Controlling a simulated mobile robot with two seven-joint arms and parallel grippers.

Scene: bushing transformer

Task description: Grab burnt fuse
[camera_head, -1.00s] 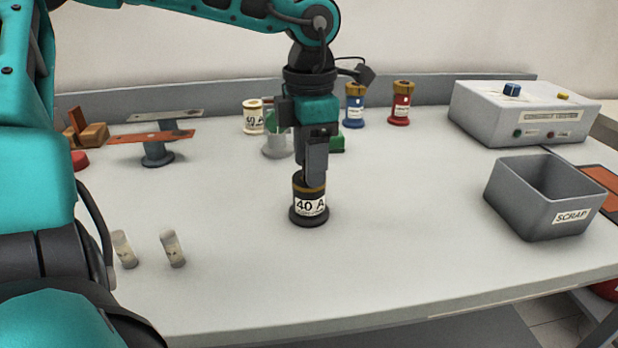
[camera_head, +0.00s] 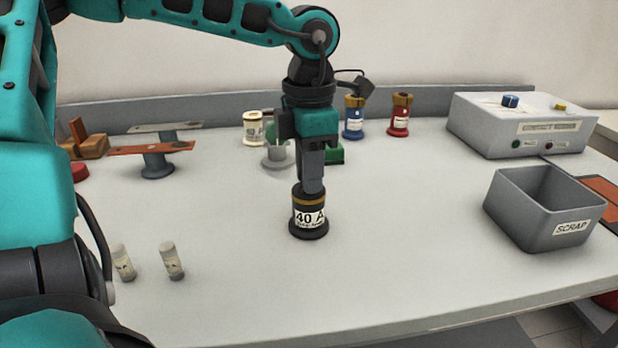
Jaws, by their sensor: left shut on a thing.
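A black cylinder with a brass-coloured band and a white label reading "40 A" (camera_head: 309,219) stands upright on the table, in the middle of the head view. My left gripper (camera_head: 311,187) points straight down and is shut at the top of this cylinder. Its fingertips are partly hidden there. Two small pale fuses (camera_head: 172,261) with dark marks stand slightly tilted at the front left, the other one (camera_head: 123,263) beside it. I cannot tell from here which fuse is burnt. My right gripper is not in view.
A grey SCRAP bin (camera_head: 545,212) stands at the right, before a white tester box (camera_head: 522,128). Cream (camera_head: 253,129), blue (camera_head: 354,118) and red (camera_head: 400,116) cylinders stand at the back. An orange plate on a stand (camera_head: 152,148) is at the left. The front middle is clear.

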